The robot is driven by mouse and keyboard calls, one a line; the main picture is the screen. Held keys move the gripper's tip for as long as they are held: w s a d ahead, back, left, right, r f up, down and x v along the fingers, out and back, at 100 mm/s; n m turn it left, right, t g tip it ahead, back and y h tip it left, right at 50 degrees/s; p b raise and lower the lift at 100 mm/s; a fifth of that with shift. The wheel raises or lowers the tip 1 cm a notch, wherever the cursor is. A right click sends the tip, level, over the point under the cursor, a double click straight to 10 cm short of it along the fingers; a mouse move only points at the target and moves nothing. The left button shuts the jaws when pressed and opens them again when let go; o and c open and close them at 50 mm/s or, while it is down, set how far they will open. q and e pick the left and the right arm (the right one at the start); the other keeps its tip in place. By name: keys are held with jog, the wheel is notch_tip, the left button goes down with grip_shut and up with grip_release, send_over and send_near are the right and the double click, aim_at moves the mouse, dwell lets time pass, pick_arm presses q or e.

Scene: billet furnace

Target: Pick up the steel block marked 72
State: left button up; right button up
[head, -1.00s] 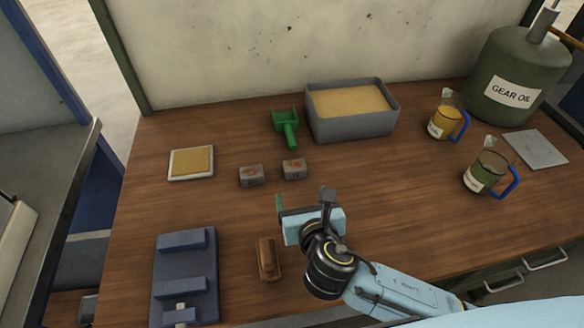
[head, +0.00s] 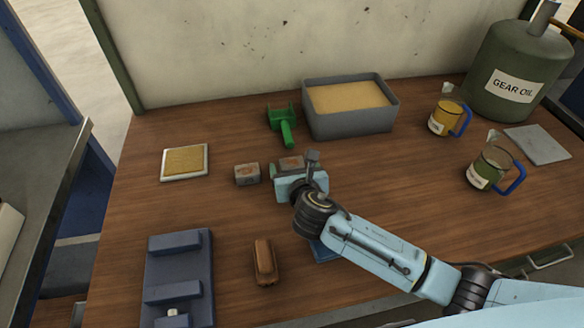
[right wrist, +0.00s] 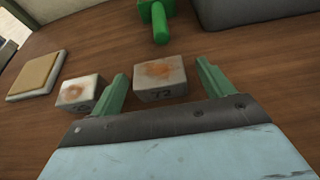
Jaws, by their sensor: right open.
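The steel block marked 72 (right wrist: 160,80) is a small grey block with a rusty orange patch on top. It lies between the two green fingers of my open right gripper (right wrist: 161,72) in the right wrist view, with no visible grip on it. In the head view the block (head: 290,163) is partly hidden behind my right gripper (head: 294,168). A second, similar steel block (head: 247,174) lies just left of it. It also shows outside the left finger in the right wrist view (right wrist: 80,92), and its mark is not clear. My left gripper is not in view.
A green scoop (head: 284,125) and a grey sand bin (head: 349,122) stand behind the blocks. A framed yellow pad (head: 185,162) lies left. A brown wooden-looking piece (head: 265,262) and a blue fixture (head: 180,270) are in front. Oil jugs (head: 447,115) (head: 492,168) stand right.

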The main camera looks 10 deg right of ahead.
jog(key=shift+w+a+f, duration=0.1)
jog(key=shift+w+f, duration=0.2)
jog(key=shift+w, duration=0.3)
jog(key=c, duration=1.5)
jog(key=shift+r, duration=0.1)
